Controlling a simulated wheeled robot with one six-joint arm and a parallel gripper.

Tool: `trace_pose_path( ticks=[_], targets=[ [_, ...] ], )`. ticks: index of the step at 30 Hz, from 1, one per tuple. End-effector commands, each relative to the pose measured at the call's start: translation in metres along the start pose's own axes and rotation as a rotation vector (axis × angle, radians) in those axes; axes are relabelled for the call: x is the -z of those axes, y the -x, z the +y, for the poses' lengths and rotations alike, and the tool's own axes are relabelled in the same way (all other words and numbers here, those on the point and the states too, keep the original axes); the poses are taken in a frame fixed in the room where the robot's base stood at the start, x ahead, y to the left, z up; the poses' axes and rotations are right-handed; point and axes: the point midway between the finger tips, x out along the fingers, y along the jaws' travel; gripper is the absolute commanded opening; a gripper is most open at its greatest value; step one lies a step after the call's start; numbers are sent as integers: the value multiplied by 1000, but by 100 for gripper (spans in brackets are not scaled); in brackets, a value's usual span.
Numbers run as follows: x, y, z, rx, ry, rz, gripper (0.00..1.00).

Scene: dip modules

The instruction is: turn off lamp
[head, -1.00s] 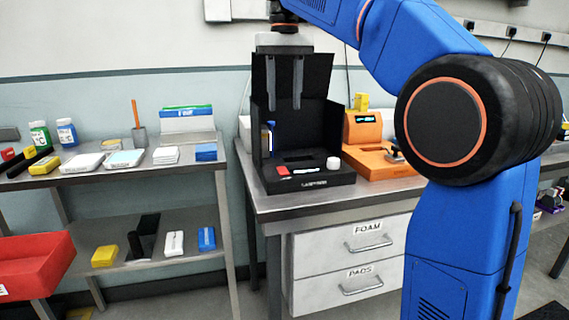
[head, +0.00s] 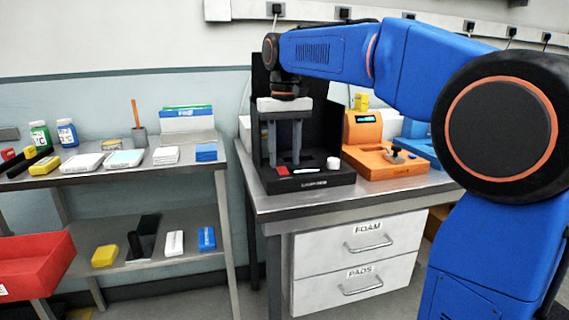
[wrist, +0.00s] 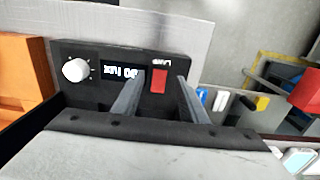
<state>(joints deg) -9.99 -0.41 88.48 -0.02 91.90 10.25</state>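The lamp unit is a black open-fronted box (head: 325,178) on the metal bench. Its front panel carries a red rocker switch (head: 283,170), a white knob (head: 333,163) and a small display. In the wrist view the red switch (wrist: 159,80) sits beside a "LAMP" label, with the lit display (wrist: 121,73) and white knob (wrist: 76,70) to its left. My gripper (head: 284,160) points down over the box front, just above the switch. Its two fingers are apart and empty, and in the wrist view they appear on either side of the switch. Contact cannot be told.
An orange device (head: 385,160) stands right of the box. A side table (head: 110,170) at the left holds bottles, boxes and cards. A red bin (head: 35,265) is at the lower left. Drawers marked FOAM and PADS (head: 355,258) are under the bench.

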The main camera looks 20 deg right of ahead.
Motion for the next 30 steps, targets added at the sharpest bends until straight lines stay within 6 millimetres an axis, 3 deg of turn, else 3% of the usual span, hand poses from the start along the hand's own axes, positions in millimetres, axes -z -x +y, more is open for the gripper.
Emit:
trace_pose_path(
  ticks=[7, 17, 22, 23, 30],
  targets=[
    [0, -22, 0, 0, 0, 0, 39],
    [0, -25, 0, 0, 0, 1, 39],
    [0, -25, 0, 0, 0, 1, 3],
    [0, -25, 0, 0, 0, 1, 0],
    [2, -26, 0, 0, -1, -35, 0]
  ],
)
